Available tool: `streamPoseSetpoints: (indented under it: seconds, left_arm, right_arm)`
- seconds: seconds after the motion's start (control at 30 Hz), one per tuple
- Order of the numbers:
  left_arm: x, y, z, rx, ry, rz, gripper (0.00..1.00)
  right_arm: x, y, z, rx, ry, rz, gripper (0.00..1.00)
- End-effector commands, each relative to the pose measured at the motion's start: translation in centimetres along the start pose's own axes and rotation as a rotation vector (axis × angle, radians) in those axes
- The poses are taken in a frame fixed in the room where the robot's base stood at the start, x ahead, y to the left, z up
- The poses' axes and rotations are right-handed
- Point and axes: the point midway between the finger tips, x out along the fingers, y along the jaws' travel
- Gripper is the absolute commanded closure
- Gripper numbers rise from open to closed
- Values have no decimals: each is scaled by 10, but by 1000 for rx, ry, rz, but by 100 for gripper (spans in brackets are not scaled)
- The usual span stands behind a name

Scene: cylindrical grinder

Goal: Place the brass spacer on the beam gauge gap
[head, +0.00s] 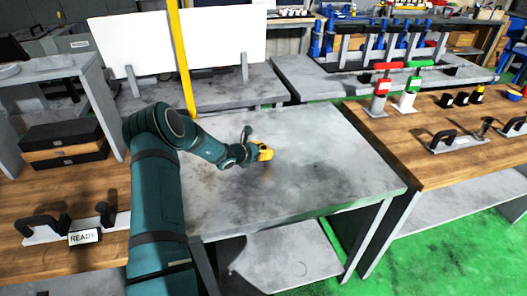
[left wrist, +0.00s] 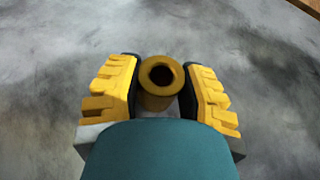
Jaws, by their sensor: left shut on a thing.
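The brass spacer (left wrist: 161,82) is a short hollow cylinder with a dark bore, seen end-on in the left wrist view. It sits between the two yellow fingers of my left gripper (left wrist: 160,88), which is shut on it. In the head view my left gripper (head: 264,152) is over the middle of the bare grey table (head: 310,170). The spacer cannot be made out there. I cannot tell for sure which fixture is the beam gauge, and no gap is clear. My right gripper is not in view.
On the right wooden bench stand red and green topped posts (head: 382,88) and a plate with black handles (head: 460,137). A plate with black handles and a READY sign (head: 84,237) is at lower left. A yellow post (head: 182,60) rises behind my arm.

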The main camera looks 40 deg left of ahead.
Motion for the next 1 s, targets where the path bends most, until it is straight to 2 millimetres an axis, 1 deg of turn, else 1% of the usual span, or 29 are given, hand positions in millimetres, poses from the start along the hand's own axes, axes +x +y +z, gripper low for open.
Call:
streamPoseSetpoints:
  seconds: [0.2,0.37,0.4,0.43,0.47,0.73,0.87,0.97,1.0]
  left_arm:
    - [0,1,1,2,-4,1,100]
    - [2,0,-3,2,-3,1,100]
    - [1,0,-3,1,-1,1,48]
    - [1,0,-3,1,-1,1,37]
    - [1,0,-2,1,-1,1,34]
    - [1,0,-2,1,-2,1,34]
    - [0,0,2,1,-1,1,34]
    - [-14,2,1,1,0,3,34]
    - [-21,2,1,1,0,3,34]
  right_arm:
    - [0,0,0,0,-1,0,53]
    - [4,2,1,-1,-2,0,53]
    - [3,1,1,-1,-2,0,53]
    - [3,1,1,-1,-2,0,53]
    - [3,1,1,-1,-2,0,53]
    - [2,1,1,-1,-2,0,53]
    - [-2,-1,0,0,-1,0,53]
    - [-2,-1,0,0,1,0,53]
    - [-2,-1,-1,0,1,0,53]
